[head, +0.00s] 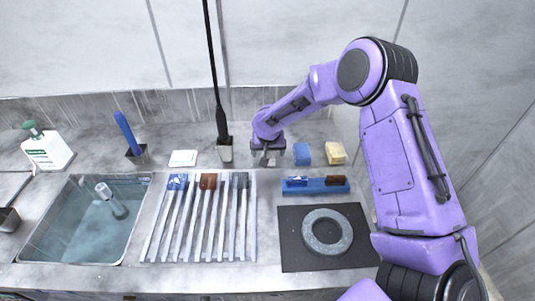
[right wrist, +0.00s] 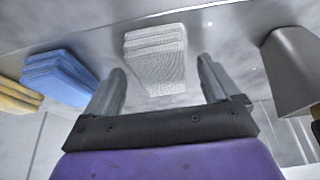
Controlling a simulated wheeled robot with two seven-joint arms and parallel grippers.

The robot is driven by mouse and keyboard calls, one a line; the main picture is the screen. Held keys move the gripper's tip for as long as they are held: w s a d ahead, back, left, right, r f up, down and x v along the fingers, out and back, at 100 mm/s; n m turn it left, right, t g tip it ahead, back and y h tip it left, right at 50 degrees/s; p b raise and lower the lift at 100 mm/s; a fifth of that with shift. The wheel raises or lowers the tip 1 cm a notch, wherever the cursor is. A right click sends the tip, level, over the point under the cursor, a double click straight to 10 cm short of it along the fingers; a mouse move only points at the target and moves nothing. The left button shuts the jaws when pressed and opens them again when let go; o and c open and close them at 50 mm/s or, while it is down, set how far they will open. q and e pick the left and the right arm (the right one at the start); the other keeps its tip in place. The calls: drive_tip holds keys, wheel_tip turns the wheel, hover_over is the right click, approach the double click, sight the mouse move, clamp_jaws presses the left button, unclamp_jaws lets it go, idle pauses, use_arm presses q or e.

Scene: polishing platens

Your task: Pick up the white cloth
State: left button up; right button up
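The white cloth (right wrist: 156,62) is a folded, layered stack with a woven texture, lying on the counter in the right wrist view. My right gripper (right wrist: 162,68) is open and empty. Its two fingers show on either side of the cloth, with a gap on both sides; I cannot tell how far above it they are. In the head view my right gripper (head: 268,158) points down at the back of the counter and hides most of the cloth. My left gripper is not in view.
A blue folded cloth (head: 302,153) and a yellow one (head: 335,152) lie right of the gripper. A grey holder (head: 225,152) with a tall black rod stands left. Farther left are a flat white item (head: 183,158) and a sink (head: 80,225). A ring (head: 327,231) lies on a black mat (head: 292,255).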

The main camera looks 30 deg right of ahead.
drive_tip(key=c, duration=1.1)
